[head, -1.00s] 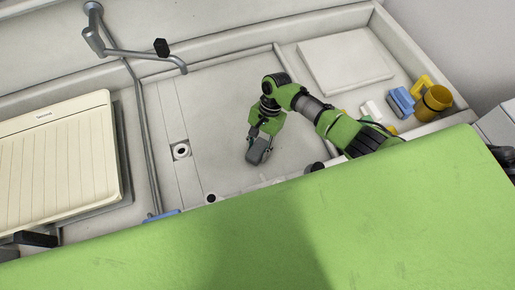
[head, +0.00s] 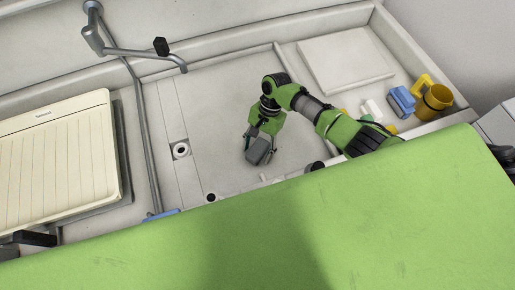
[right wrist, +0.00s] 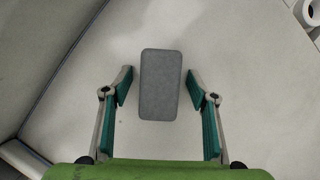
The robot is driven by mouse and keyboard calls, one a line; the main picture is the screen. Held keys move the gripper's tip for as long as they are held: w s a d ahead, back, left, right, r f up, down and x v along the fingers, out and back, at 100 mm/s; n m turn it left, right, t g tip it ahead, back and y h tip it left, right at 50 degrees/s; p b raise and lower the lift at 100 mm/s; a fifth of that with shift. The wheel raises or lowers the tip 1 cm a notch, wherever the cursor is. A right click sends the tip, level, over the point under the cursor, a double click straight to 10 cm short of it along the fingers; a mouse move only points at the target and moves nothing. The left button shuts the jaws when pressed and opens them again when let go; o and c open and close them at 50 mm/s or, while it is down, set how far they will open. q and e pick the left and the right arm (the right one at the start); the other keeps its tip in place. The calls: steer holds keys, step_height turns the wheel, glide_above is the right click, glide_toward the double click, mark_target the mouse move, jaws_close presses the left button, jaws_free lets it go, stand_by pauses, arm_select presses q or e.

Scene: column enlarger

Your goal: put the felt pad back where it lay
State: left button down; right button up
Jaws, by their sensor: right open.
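The felt pad is a grey rounded rectangle (right wrist: 160,85), lying on the pale floor of the middle bay in the right wrist view. It also shows in the head view (head: 259,153), partly covered by the gripper. My right gripper (right wrist: 160,92) is open, with one teal-padded finger on each side of the pad and a gap on both sides. In the head view the right gripper (head: 261,145) points down at the pad. My left gripper is not in view.
A white square board (head: 345,62) lies in the right bay beside a blue item (head: 400,101) and a yellow mug (head: 434,102). A cream ribbed board (head: 55,160) lies at left, beside a metal rod (head: 143,130). The middle bay's floor is largely clear.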

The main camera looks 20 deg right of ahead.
steer(key=shift+r, duration=0.1)
steer(key=shift+p+v, duration=1.15)
steer(key=shift+v, duration=0.2)
steer(key=shift+p+v, duration=0.3)
steer(key=shift+v, duration=2.25)
steer(key=v, duration=1.2)
